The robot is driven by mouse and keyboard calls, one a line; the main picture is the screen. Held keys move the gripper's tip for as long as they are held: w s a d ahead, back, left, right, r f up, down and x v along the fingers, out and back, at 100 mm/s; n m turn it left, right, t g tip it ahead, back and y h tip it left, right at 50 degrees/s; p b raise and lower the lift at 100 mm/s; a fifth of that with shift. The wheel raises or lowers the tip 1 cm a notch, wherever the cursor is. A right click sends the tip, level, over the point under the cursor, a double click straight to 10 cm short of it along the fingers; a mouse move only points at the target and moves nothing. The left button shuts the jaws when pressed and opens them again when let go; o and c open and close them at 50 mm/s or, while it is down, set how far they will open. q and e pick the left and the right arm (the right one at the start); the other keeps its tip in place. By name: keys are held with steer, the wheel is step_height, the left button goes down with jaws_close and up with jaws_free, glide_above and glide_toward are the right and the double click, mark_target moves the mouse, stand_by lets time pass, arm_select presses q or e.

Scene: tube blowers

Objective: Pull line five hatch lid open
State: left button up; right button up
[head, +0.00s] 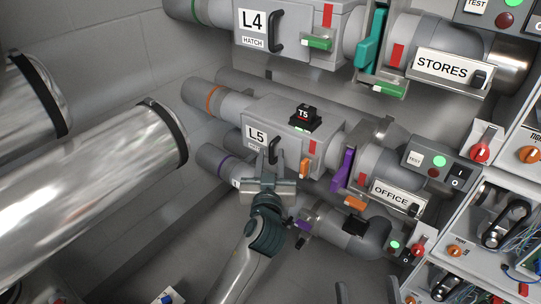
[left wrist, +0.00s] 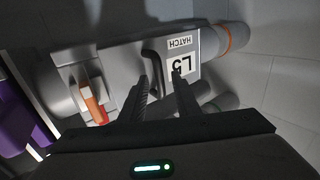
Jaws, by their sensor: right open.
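The line five hatch is a grey box labelled L5 (head: 257,134) with a black bar handle (head: 273,150) on its front face. The lid looks closed. My left gripper (head: 269,168) is right in front of the handle, reaching up from below. In the left wrist view the two dark fingers (left wrist: 161,78) are apart, and the black handle (left wrist: 153,66) shows between their tips. Whether they touch it cannot be told. The L5 label (left wrist: 188,65) appears upside down beside the right finger. I do not make out my right gripper.
An orange latch (head: 304,168) and a black T5 block (head: 304,117) are on the L5 box. The L4 hatch box (head: 290,30) is above. A purple plate (head: 343,170) and the OFFICE sign (head: 393,197) stand to the right. Large shiny cylinders (head: 95,185) fill the left.

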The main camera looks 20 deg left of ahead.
arm_select(q)
jaws_close()
